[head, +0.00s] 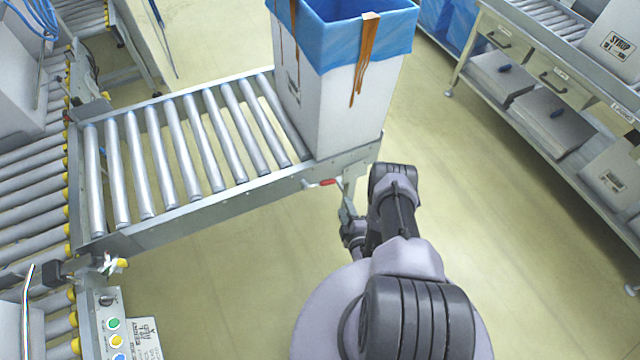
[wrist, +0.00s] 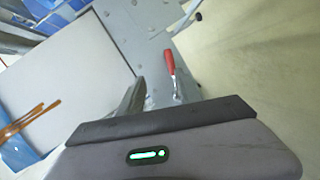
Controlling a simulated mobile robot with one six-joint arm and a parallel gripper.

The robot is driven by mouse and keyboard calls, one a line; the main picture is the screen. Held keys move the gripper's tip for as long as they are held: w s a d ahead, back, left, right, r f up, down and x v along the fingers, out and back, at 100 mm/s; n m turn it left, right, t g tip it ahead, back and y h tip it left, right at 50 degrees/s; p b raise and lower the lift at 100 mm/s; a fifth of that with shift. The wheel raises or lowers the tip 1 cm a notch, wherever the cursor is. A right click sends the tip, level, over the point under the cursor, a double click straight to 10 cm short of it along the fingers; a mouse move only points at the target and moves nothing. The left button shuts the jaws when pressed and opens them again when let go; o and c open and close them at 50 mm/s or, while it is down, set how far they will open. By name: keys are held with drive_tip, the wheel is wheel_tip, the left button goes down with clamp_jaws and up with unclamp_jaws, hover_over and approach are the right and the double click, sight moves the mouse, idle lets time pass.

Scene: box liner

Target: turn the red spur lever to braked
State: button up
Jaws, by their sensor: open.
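The red spur lever (head: 322,183) sticks out from the side rail of the short roller spur (head: 225,203), near the box end. In the wrist view the red handle (wrist: 169,62) points up the picture, with its metal shank below it. My gripper (head: 346,208) is just right of and below the lever in the head view. In the wrist view my gripper (wrist: 160,96) is open and one grey finger shows left of the lever. The other finger is hard to make out. I see no contact with the handle.
A control panel (head: 118,330) with coloured buttons is at lower left. A shelf rack (head: 540,125) stands right. The floor between is clear.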

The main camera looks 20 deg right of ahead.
sight(329, 184)
drive_tip(key=shift+n, duration=0.5)
drive_tip(key=b+x, duration=0.4)
drive_tip(key=x, duration=0.1)
drive_tip(key=a+f+b+x, duration=0.1)
drive_tip(key=b+x, duration=0.3)
drive_tip(key=x, duration=0.1)
drive_tip(key=a+b+x, duration=0.1)
drive_tip(key=b+x, duration=0.3)
drive_tip(key=x, duration=0.1)
drive_tip(key=shift+a+f, duration=0.1)
drive_tip(key=shift+f, duration=0.2)
clamp_jaws()
drive_tip(key=shift+s, duration=0.1)
